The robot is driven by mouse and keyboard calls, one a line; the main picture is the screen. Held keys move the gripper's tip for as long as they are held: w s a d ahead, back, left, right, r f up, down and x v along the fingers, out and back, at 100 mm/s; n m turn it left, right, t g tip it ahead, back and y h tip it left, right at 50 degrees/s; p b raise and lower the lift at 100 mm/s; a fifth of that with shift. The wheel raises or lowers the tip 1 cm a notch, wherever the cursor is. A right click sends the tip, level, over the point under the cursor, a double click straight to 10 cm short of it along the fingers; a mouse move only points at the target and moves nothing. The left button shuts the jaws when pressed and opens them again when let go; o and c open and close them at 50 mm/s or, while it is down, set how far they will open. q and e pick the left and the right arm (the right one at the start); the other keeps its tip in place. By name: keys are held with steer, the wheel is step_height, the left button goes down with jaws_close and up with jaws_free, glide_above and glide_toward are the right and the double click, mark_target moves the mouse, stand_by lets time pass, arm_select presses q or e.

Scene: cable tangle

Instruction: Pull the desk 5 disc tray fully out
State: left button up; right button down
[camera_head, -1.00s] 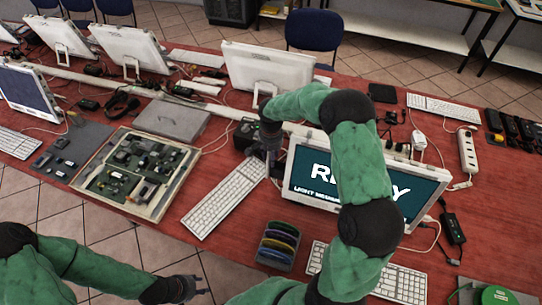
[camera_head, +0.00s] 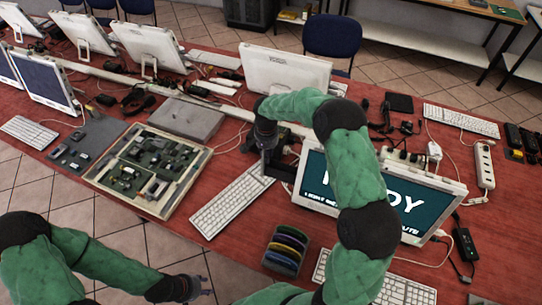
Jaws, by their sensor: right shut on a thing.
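The desk 5 screen (camera_head: 425,205) is a white-framed panel with large white lettering, partly hidden behind my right arm. A small dark piece, apparently its disc tray (camera_head: 284,173), sticks out from its left side. My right gripper (camera_head: 268,165) is shut on that piece, just left of the screen and above the far end of the white keyboard (camera_head: 228,206). The jaws hide much of the tray, so its exact extension is hard to tell. My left gripper (camera_head: 203,286) is low in front of the table, open and empty.
A rack of coloured discs (camera_head: 286,247) stands in front of the screen. An opened case with circuit boards (camera_head: 150,171) lies at the left. Another keyboard (camera_head: 400,291) is at the front. A power strip (camera_head: 484,166) and cables lie to the right.

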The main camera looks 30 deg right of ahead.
steer(key=c, duration=1.1)
jaws_free()
steer(key=shift+c, duration=0.2)
step_height(320, 180, up, 12)
